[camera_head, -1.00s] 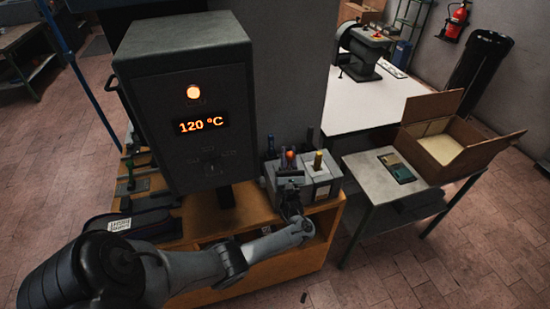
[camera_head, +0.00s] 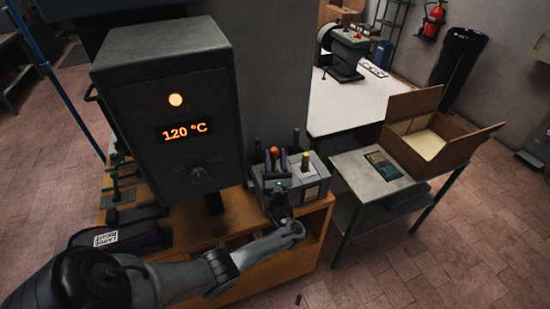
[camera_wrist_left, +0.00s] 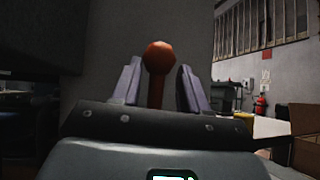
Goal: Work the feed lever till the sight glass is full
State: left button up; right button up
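The feed lever shows as an orange ball knob (camera_head: 274,150) on the small grey unit at the right of the press. In the left wrist view the lever's orange ball (camera_wrist_left: 158,57) and its rod stand upright between my two fingers. My left gripper (camera_head: 276,163) is open, with one finger on each side of the lever and a gap visible on both sides of the rod. I cannot make out the sight glass or its level; my gripper and wrist cover part of the unit's front. My right gripper is in neither view.
The press head (camera_head: 165,110) with a lit lamp and a "120 °C" display stands close to the left of my gripper. A side table (camera_head: 350,176) with an open carton (camera_head: 432,135) stands to the right.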

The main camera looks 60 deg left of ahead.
aim_at(275, 149)
pick_arm(q)
notch_tip(275, 149, up, 4)
jog(key=p, duration=0.2)
jog(key=shift+r+p, duration=0.2)
jog(key=shift+p, duration=0.1)
jog(key=w+d+r+p, duration=0.2)
jog(key=d+r, duration=0.4)
jog(key=d, duration=0.5)
jog(key=shift+w+d+r, duration=0.15)
jog(key=shift+w, duration=0.55)
